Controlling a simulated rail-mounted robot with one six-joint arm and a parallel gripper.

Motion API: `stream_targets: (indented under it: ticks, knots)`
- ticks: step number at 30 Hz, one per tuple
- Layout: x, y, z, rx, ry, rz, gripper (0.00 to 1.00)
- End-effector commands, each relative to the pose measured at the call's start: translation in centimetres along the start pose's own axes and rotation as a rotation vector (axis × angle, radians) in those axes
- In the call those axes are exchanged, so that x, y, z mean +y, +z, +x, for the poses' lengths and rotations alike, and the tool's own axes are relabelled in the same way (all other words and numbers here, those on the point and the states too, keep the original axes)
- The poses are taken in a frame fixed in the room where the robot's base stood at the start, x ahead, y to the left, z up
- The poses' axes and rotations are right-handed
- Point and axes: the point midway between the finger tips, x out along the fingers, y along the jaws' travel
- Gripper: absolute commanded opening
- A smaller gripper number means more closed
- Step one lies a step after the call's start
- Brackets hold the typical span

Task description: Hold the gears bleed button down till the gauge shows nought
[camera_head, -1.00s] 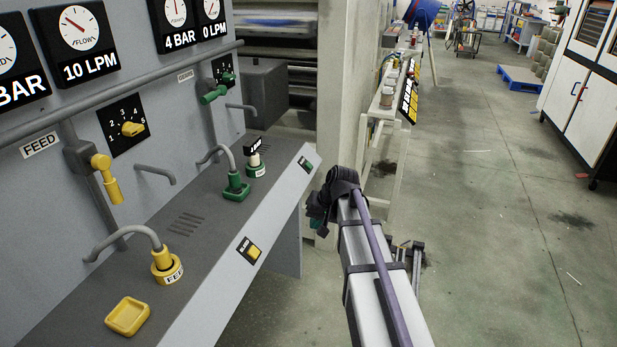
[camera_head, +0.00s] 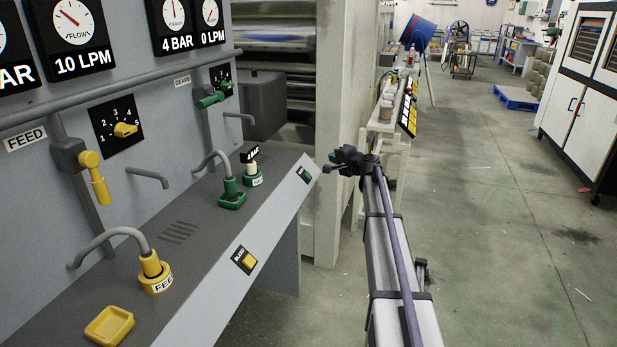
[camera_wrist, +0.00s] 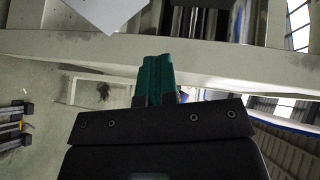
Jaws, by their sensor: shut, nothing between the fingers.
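The green button (camera_head: 306,175) sits on a dark plate at the far end of the panel's sloping front edge; I take it as the gears bleed button. The gears pressure gauge (camera_head: 173,14) reads 4 BAR, and the flow gauge beside it (camera_head: 209,12) reads 0 LPM. My gripper (camera_head: 333,157) is to the right of the green button, apart from it, over the aisle side. In the wrist view its green fingers (camera_wrist: 156,76) are shut together and empty. The button cannot be made out in the wrist view.
A yellow button (camera_head: 245,260) with its label is nearer on the same sloping edge. Green and yellow hose fittings stand on the panel's deck (camera_head: 180,230). A pale pillar (camera_head: 345,110) and a bench (camera_head: 385,125) stand beyond my gripper.

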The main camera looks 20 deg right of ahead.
Motion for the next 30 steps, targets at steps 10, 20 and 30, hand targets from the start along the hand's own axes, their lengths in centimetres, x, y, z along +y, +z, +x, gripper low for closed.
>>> stream_targets:
  ticks: [10,20,30]
  knots:
    - [0.6,0.5,0.5,-0.003,0.002,-0.003,0.00]
    - [3.1,2.7,3.6,-0.005,0.002,-0.004,0.00]
    - [4.7,4.6,6.1,-0.004,0.002,-0.003,0.00]
